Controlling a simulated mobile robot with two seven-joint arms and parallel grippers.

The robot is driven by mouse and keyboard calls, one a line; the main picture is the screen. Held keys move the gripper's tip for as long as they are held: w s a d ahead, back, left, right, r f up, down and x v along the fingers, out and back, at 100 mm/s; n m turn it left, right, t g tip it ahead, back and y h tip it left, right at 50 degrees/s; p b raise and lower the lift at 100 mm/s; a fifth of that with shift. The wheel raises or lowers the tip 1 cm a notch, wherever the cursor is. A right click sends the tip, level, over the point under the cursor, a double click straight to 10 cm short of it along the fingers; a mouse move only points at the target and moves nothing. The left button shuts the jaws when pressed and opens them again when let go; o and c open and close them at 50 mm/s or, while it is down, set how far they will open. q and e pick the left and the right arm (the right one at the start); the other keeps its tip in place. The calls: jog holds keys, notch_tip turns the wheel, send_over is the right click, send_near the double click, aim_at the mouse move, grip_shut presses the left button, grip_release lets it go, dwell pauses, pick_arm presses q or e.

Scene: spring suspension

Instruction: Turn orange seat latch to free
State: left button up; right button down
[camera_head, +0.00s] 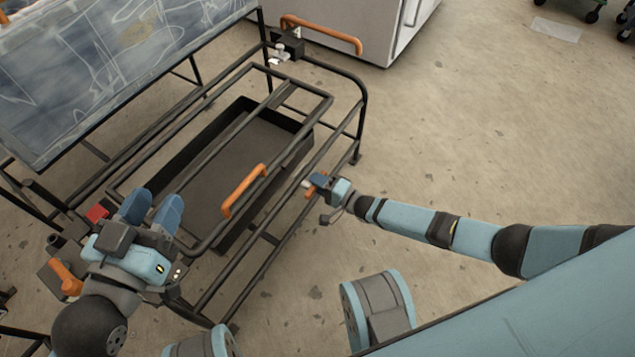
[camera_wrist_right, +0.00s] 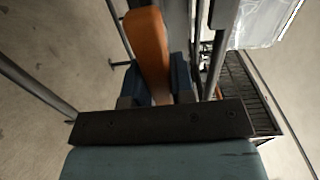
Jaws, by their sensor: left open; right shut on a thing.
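An orange latch (camera_head: 308,186) shows as a small piece at the tip of my right gripper (camera_head: 316,184), beside the right side of the black tube frame (camera_head: 362,95). In the right wrist view, my right gripper (camera_wrist_right: 160,88) is shut on the orange latch (camera_wrist_right: 148,45), which stands up between its two blue fingers. Where the latch joins the frame is hidden. My left gripper (camera_head: 151,208) is open and empty over the frame's left part, with its blue fingers apart.
A dark tray (camera_head: 300,127) lies inside the frame. A red piece (camera_head: 97,214) is near my left gripper. The floor at right is mostly clear.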

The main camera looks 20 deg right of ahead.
pick_arm(q)
jog(key=shift+a+f, duration=0.1)
pick_arm(e)
jog(key=shift+f+m, duration=0.1)
jog(key=shift+m, duration=0.2)
jog(key=c, duration=1)
grip_release()
jog(key=shift+o, duration=0.2)
pick_arm(q)
jog(key=shift+r, duration=0.2)
pick_arm(e)
jog(key=shift+s, duration=0.1)
pick_arm(q)
jog(key=s+n+p, duration=0.1)
jog(key=p, duration=0.1)
jog(key=d+n+p, duration=0.1)
jog(key=p, duration=0.1)
jog(key=shift+s+r, duration=0.35)
pick_arm(e)
jog(key=v, duration=1.3)
jog(key=shift+s+d, duration=0.25)
pick_arm(q)
jog(key=shift+r, duration=0.15)
